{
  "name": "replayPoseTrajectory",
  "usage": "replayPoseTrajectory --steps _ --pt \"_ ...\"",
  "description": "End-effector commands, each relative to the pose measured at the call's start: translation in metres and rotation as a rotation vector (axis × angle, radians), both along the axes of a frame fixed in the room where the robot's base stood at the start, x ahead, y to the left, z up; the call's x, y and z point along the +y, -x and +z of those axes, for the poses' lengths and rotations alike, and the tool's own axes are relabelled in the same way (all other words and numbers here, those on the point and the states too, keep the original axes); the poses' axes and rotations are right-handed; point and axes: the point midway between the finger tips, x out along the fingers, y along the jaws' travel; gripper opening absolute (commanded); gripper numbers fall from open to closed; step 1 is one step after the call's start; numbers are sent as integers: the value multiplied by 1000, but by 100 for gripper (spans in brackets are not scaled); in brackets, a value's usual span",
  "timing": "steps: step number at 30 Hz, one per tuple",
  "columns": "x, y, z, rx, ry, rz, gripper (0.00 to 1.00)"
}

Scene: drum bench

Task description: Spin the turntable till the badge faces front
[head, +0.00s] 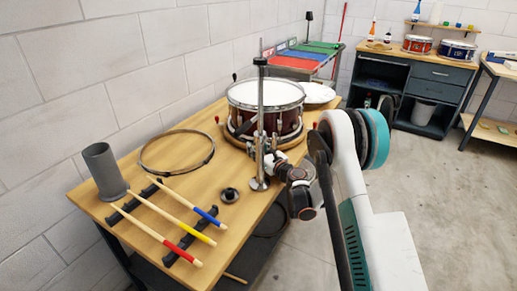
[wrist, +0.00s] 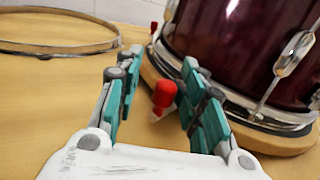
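A dark red snare drum (head: 265,112) with a white head stands on a round wooden turntable (head: 236,137), which has red-topped pegs around its rim. In the wrist view the turntable's edge (wrist: 270,140) shows under the drum (wrist: 225,40). My gripper (wrist: 160,72) is open. One red-topped peg (wrist: 164,94) stands between its fingers, with a visible gap to the left finger and closer to the right one. I cannot tell whether the right finger touches it. No badge is visible on the drum sides in view.
An upright metal stand (head: 260,120) is in front of the drum. A loose hoop (head: 177,151), a grey cup (head: 105,170), a small black knob (head: 229,195) and several drumsticks on racks (head: 180,208) lie on the bench. A white disc (head: 318,93) lies behind the drum.

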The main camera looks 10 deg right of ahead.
Motion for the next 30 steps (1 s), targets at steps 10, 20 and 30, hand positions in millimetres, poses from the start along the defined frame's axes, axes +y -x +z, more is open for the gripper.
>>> replayPoseTrajectory --steps 10,20,30 --pt "-7 7 0 0 0 -5 37" --pt "-35 63 0 0 0 -5 37" --pt "-54 103 0 0 0 -3 37"
